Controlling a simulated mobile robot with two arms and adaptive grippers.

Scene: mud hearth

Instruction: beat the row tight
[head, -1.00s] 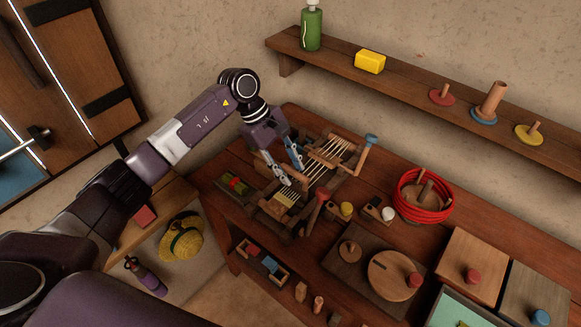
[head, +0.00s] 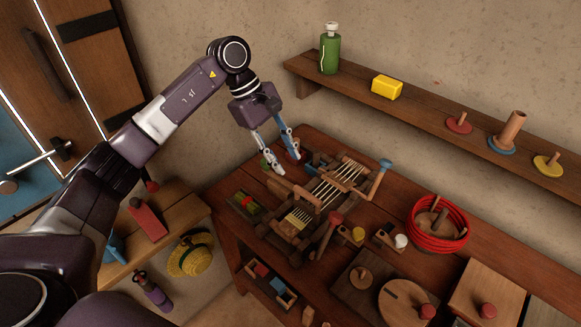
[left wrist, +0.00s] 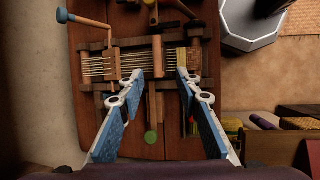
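A small wooden loom (head: 338,186) stands on the table, with pale warp threads stretched across it and a yellow woven band (head: 299,217) at its near end. A wooden bar (head: 307,199), seemingly the beater, crosses the loom beside the band. My left gripper (head: 288,162) is open and empty, up at the loom's back left side, apart from the bar in the head view. In the left wrist view, the fingers (left wrist: 160,77) are spread, with the loom below and the upright bar (left wrist: 156,55) seen between them. My right gripper is not in view.
A blue-topped crank (head: 385,165) and a red-tipped handle (head: 335,218) stick up from the loom. A red cord coil (head: 437,226) and small wooden pieces stand to the right. A shelf (head: 430,102) runs along the wall behind.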

